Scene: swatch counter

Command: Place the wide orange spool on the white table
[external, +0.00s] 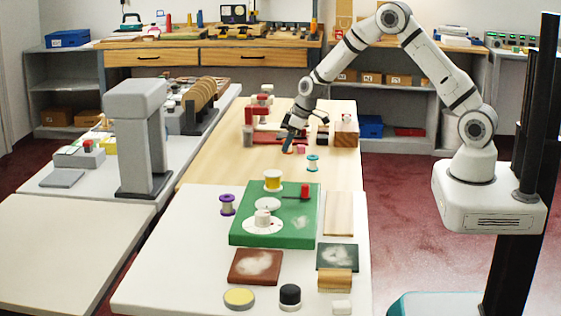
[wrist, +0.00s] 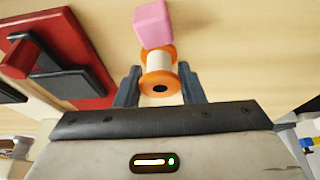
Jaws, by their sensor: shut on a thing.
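The wide orange spool (wrist: 158,63), with orange flanges and a pale winding, is between the two fingers of my gripper (wrist: 158,78) in the wrist view. My gripper is shut on it. In the external view my gripper (external: 288,142) is low over the light wooden table, and the spool is mostly hidden there. I cannot tell whether the spool touches the wood. The white table (external: 180,262) is in the foreground of the external view, adjoining the wooden one.
A pink block (wrist: 153,24) is just beyond the spool. A red and black fixture (wrist: 60,65) lies to the left. A teal spool (external: 313,162) stands nearby. The white table holds a green board (external: 240,232), a purple spool (external: 227,205) and several pads; its left front is clear.

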